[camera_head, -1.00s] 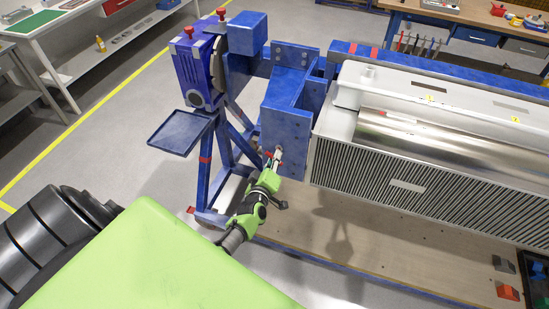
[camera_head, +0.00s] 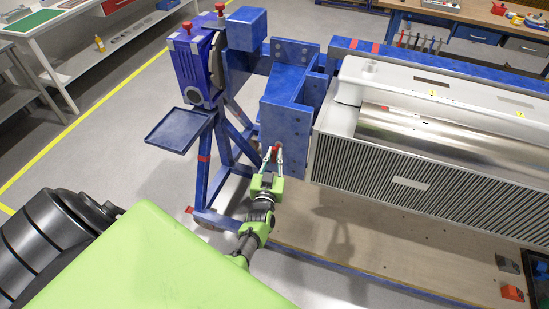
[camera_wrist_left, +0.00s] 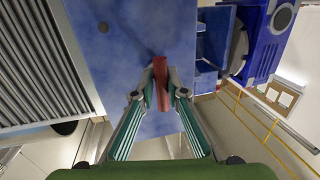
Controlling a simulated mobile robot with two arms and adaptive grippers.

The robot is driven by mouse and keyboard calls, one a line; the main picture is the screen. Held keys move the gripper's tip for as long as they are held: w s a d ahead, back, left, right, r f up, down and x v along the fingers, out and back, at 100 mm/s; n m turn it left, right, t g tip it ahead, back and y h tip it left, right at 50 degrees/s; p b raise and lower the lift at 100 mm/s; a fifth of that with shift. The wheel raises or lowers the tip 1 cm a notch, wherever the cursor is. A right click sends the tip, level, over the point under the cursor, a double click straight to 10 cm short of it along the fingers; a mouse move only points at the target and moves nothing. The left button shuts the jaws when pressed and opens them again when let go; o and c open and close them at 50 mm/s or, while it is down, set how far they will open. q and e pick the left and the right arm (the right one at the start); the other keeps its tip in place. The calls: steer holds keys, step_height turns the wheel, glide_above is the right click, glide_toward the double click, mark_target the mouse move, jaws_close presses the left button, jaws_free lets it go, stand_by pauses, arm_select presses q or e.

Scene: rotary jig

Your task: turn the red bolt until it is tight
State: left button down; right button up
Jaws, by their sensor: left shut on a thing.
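The red bolt (camera_head: 274,153) sticks out of the front face of the blue bracket (camera_head: 285,110). In the left wrist view the red bolt (camera_wrist_left: 161,82) runs lengthwise between the two fingertips, against the blue plate (camera_wrist_left: 130,40). My left gripper (camera_head: 274,158) is shut on the red bolt, with a finger on either side of it. It also shows in the left wrist view (camera_wrist_left: 160,97). The fingers hide part of the bolt's sides. I cannot tell how deep the bolt sits. My right gripper is not in view.
The large white and silver ribbed workpiece (camera_head: 420,130) stands right of the bracket. The blue stand (camera_head: 210,170) with a small blue tray (camera_head: 180,130) is to the left. Open grey floor (camera_head: 110,150) lies at the left, and a workbench (camera_head: 470,15) is at the back right.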

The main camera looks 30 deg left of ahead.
arm_select(q)
steer(key=m+b, duration=0.1)
steer(key=m, duration=0.2)
steer(key=m+b, duration=0.1)
steer(key=shift+f+m+t+b, duration=0.3)
steer(key=shift+f+t, duration=0.05)
steer(key=shift+t, duration=0.05)
steer(key=m+b, duration=0.2)
steer(key=m, duration=0.2)
steer(key=shift+t, duration=0.4)
steer(key=m+t+b, duration=0.1)
steer(key=m+b, duration=0.3)
steer(key=m, duration=0.2)
steer(key=shift+s+a+h, duration=0.1)
steer(key=shift+a+h, duration=0.05)
steer(key=shift+h, duration=0.25)
steer(key=shift+r+m+t+h+b, duration=0.1)
steer(key=shift+m+t+h+b, duration=0.25)
steer(key=shift+m, duration=0.55)
steer(key=shift+r+m+t+h+b, duration=0.15)
steer(key=shift+m+b, duration=0.35)
steer(key=shift+m, duration=0.4)
steer(key=c, duration=2)
jaws_free()
